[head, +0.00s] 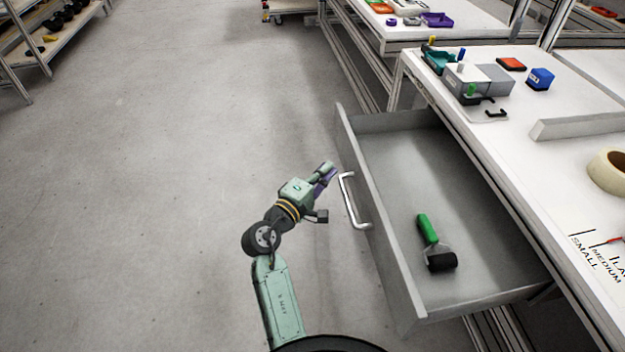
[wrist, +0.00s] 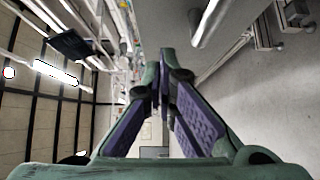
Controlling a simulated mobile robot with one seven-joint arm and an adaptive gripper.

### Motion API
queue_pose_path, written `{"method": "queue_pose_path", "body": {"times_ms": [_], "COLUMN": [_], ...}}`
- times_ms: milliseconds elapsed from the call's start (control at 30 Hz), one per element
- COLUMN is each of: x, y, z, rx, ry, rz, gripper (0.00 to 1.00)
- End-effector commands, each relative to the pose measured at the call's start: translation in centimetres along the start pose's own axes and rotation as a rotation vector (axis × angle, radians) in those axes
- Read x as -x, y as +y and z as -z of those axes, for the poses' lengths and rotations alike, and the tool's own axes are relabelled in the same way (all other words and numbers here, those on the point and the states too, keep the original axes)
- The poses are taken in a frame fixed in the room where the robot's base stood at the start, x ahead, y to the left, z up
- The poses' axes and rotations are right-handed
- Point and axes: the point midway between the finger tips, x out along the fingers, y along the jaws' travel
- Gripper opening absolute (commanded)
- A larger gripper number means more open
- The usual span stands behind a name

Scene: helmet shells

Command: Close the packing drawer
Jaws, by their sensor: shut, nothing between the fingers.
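The packing drawer (head: 385,235) is grey and stands pulled out from under the white workbench (head: 520,120). A silver bar handle (head: 352,200) is on its front panel. A green-handled roller with a black head (head: 434,245) lies inside the drawer. My gripper (head: 330,170) is just left of the drawer front, near the upper end of the handle. Its fingers are shut and empty. Whether it touches the drawer front cannot be told. In the wrist view the purple-padded fingers (wrist: 166,60) come together at their tips, and a pale bar shows beyond them.
On the bench are a grey box (head: 478,80), a blue block (head: 540,79), a red piece (head: 511,64) and a tape roll (head: 608,172). A second bench (head: 420,30) stands behind. The floor (head: 150,200) to the left is open, with a shelf rack (head: 50,45) at the far left.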

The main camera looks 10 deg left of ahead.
Motion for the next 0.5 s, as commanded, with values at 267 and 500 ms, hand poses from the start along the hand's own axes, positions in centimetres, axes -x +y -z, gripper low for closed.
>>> {"method": "queue_pose_path", "body": {"times_ms": [267, 500], "x": [-2.5, -2.9], "y": [0.1, 0.0], "z": [-2.5, -2.8], "rx": [-0.001, -0.001], "ry": [0.000, 0.002], "rz": [0.001, 0.000], "gripper": [0.00, 0.00]}}
